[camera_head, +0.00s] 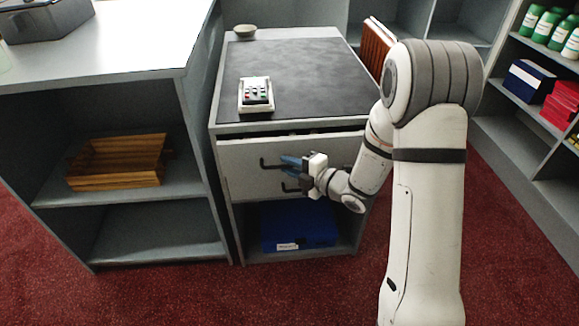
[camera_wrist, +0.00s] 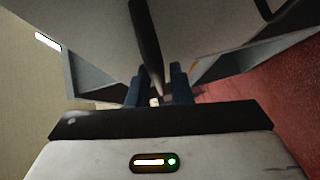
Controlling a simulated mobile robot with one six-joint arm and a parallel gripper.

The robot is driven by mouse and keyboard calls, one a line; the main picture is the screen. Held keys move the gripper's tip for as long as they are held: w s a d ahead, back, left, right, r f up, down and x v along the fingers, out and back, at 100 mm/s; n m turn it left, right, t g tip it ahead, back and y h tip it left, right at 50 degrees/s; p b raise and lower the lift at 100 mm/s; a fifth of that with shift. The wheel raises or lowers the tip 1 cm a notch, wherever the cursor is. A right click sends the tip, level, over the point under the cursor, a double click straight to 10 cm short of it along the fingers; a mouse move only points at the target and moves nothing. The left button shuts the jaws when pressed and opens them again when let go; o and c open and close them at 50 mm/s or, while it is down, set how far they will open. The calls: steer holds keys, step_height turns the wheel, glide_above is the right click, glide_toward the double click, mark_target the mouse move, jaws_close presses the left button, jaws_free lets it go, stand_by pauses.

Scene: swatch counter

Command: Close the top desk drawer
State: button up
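The grey desk (camera_head: 222,122) has a light grey top drawer front (camera_head: 235,160) that stands slightly out, with a dark gap along its upper edge. A black bar handle (camera_head: 266,166) is on this front, partly hidden by my gripper. My gripper (camera_head: 291,161) is at the handle, its blue fingers pointing left in the head view. In the wrist view, the dark handle bar (camera_wrist: 147,45) runs between the two blue fingers (camera_wrist: 159,82). Space shows between the bar and the right finger, so the gripper looks open. Contact cannot be made out.
A second black handle (camera_head: 290,188) sits lower. A blue box (camera_head: 300,222) lies in the open bay below. A keypad device (camera_head: 256,94) and small bowl (camera_head: 245,31) are on the desktop. A shelf with a wooden tray (camera_head: 115,163) stands left; red floor (camera_head: 180,290) is clear in front.

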mark_target(289, 155)
steer(key=shift+a, duration=0.1)
steer(key=shift+c, duration=0.5)
jaws_close()
steer(key=w, duration=0.1)
steer(key=w+b, duration=0.1)
steer(key=w, duration=0.2)
steer(key=shift+a+f, duration=0.15)
steer(key=shift+a, duration=0.15)
steer(key=shift+w+r, duration=0.1)
steer(key=shift+r, duration=0.15)
steer(key=shift+o, duration=0.2)
jaws_free()
steer(key=shift+w, duration=0.1)
steer(key=shift+o, duration=0.3)
